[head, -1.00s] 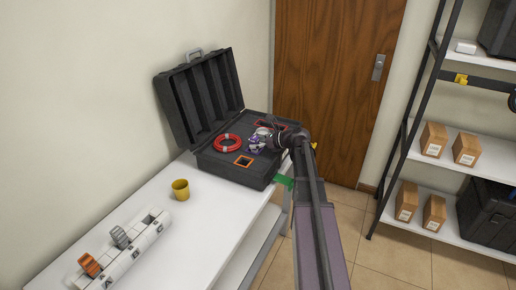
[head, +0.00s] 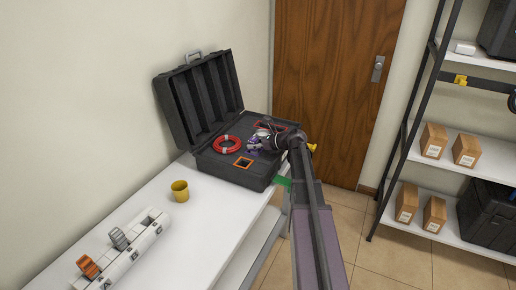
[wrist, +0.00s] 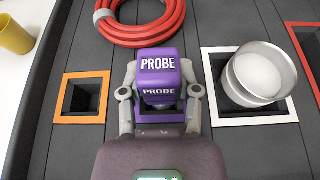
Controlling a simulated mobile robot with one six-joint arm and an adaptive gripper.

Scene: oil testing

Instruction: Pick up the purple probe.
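The purple probe (wrist: 160,66) has a block-shaped top with white "PROBE" lettering. It stands at a purple-edged slot in the black case, and its lower part is hidden. My gripper (wrist: 160,78) has one finger on each side of the probe, very close to it; I cannot tell whether they press on it. In the head view my gripper (head: 257,141) is over the case, and the probe is small and partly covered there.
The open black case (head: 231,176) sits on a white table (head: 160,229). A yellow cup (head: 180,191) stands in front of the case.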

